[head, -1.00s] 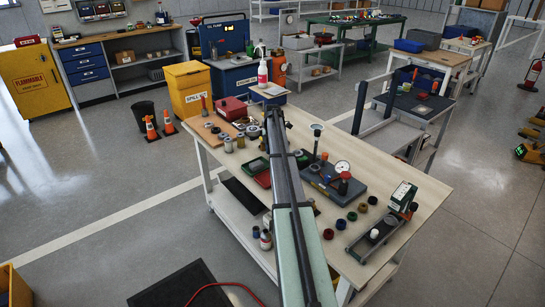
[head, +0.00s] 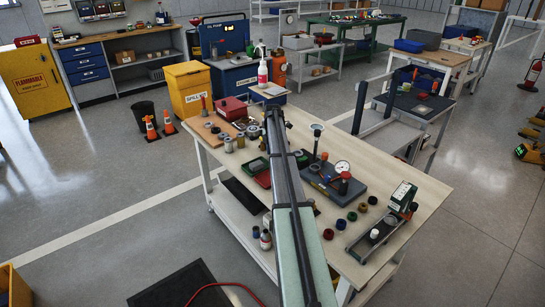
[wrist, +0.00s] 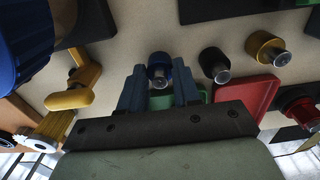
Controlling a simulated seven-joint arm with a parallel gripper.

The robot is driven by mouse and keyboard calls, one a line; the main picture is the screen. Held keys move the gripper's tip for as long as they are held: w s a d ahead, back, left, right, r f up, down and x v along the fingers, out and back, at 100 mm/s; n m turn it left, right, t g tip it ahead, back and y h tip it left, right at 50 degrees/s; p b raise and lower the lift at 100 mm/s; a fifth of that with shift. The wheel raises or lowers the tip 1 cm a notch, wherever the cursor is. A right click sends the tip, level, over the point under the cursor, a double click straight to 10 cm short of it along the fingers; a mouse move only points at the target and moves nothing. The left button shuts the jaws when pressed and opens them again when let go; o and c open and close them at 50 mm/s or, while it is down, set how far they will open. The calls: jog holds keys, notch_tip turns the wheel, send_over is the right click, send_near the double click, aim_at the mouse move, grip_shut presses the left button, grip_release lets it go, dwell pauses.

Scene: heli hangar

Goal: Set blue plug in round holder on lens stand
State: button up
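In the wrist view, a blue plug (wrist: 159,60) with a metal tip sits between the two blue fingers of my gripper (wrist: 160,80). The fingers flank the plug closely; I cannot tell whether they press on it. In the head view my arm reaches from the bottom to the far part of the table, and the gripper itself cannot be made out. A post with a pale round top (head: 317,128) stands right of my arm; it may be the lens stand, but I cannot tell, and no blue plug shows in it.
In the wrist view, a black plug (wrist: 211,59), a yellow one (wrist: 263,43) and a red one (wrist: 298,99) are nearby. A red tray (wrist: 251,94) lies close to the right finger. In the head view, a grey case with a gauge (head: 338,184) and several coloured caps occupy the wooden table (head: 425,190).

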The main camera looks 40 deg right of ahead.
jog(key=c, duration=0.5)
jog(key=shift+r, duration=0.15)
jog(key=shift+r, duration=2.85)
jog(key=s+d+r, duration=0.3)
jog(key=s+d, duration=0.4)
jog(key=d, duration=0.2)
jog(key=shift+s+f, duration=0.1)
jog(key=shift+f, duration=2.2)
